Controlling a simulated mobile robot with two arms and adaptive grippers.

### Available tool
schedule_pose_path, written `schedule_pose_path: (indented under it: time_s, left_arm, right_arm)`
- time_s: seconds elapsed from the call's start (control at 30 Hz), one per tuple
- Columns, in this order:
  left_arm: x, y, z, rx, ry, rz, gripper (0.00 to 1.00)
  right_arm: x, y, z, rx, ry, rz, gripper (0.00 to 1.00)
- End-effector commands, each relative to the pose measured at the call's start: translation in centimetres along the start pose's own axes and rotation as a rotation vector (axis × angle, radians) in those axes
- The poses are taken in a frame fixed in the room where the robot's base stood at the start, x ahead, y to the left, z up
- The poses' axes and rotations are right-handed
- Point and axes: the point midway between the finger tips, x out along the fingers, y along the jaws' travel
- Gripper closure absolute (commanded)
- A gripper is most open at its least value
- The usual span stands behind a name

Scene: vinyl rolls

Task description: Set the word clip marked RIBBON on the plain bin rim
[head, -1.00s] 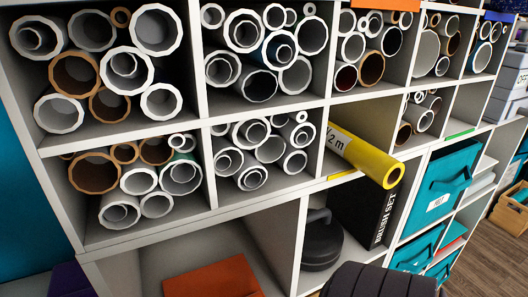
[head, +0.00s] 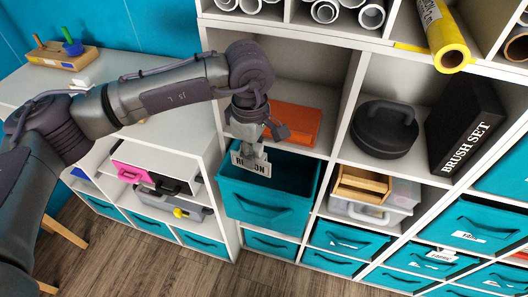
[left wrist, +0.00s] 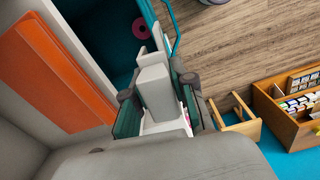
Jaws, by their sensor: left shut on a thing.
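My left gripper (head: 262,140) reaches in from the left and is shut on the white word clip (head: 250,164). The clip's dark lettering is partly readable as RIBBON. The clip is over the open top of a teal fabric bin (head: 264,205), near its back left; I cannot tell whether it touches the rim. The bin's front shows a handle and no label. In the left wrist view the white clip (left wrist: 154,88) sits between the finger pads of the gripper (left wrist: 158,102), its prongs close to the teal bin (left wrist: 112,35). My right gripper is not in view.
An orange box (head: 292,120) lies in the cubby behind the bin. A dark kettlebell-like object (head: 384,130) and a black BRUSH SET box (head: 465,125) stand to the right. Other teal bins (head: 348,238) fill lower cubbies.

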Motion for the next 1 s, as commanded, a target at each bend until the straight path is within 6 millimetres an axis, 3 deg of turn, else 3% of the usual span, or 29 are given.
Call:
schedule_pose_path:
  time_s: [0.07,0.17,0.47,0.77,1.0]
  left_arm:
    - [0.2,0.5,1.1,-0.065,0.0,0.0,0.99]
    - [0.3,0.8,1.7,-0.113,0.001,0.0,0.99]
    - [0.3,0.8,1.7,-0.123,0.001,0.0,0.99]
    - [0.6,0.9,1.8,-0.122,0.003,0.0,0.99]
    - [2.6,0.8,1.8,-0.122,0.002,-0.002,0.99]
  right_arm:
    - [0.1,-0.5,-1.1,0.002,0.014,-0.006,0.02]
    - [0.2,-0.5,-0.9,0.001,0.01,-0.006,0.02]
    - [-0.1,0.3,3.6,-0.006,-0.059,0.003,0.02]
    - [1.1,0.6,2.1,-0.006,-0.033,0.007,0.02]
    - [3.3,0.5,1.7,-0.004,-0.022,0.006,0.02]
